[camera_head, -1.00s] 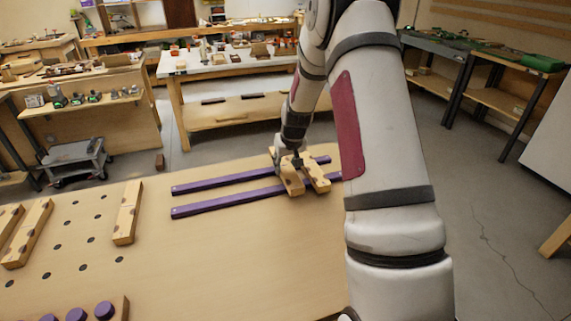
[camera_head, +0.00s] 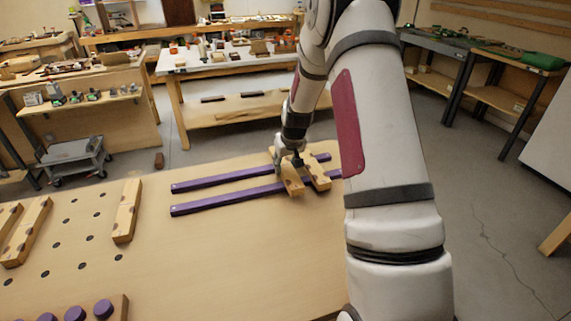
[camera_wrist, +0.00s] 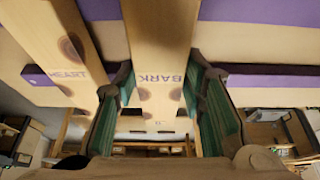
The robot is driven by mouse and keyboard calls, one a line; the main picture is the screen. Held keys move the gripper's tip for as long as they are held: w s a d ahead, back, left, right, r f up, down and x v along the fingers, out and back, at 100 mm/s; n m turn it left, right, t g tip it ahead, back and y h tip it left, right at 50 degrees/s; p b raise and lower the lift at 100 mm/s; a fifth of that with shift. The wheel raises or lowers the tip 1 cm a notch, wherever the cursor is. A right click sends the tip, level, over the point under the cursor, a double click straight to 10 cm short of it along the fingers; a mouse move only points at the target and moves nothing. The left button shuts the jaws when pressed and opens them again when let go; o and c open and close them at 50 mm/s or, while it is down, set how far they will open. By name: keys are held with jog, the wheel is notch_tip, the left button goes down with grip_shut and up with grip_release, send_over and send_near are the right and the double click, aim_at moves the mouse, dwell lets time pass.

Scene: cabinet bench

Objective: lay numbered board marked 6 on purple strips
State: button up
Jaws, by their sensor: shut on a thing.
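Two purple strips (camera_head: 215,183) (camera_head: 215,204) lie side by side on the bench. Two wooden boards cross them near their right ends. My gripper (camera_wrist: 160,92) is shut on the left board (camera_head: 291,181), which in the wrist view reads BARK (camera_wrist: 160,40), upside down. The green pads flank this board. The other board (camera_head: 317,175) lies just right of it, a small gap away; it reads HEART in the wrist view (camera_wrist: 62,60). The strips pass beneath both boards in the wrist view (camera_wrist: 275,76). I cannot tell whether the held board touches them. No 6 is legible.
More boards (camera_head: 126,212) (camera_head: 30,230) lie at the left of the bench (camera_head: 220,260), among rows of dark holes. Purple round pieces (camera_head: 103,309) sit at the front left edge. The strips' left half and the bench in front are clear.

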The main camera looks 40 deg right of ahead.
jog(key=shift+f, duration=0.2)
dwell(0.6)
jog(key=o, duration=1.3)
jog(key=shift+r+p, duration=1.45)
jog(key=shift+r, duration=2.55)
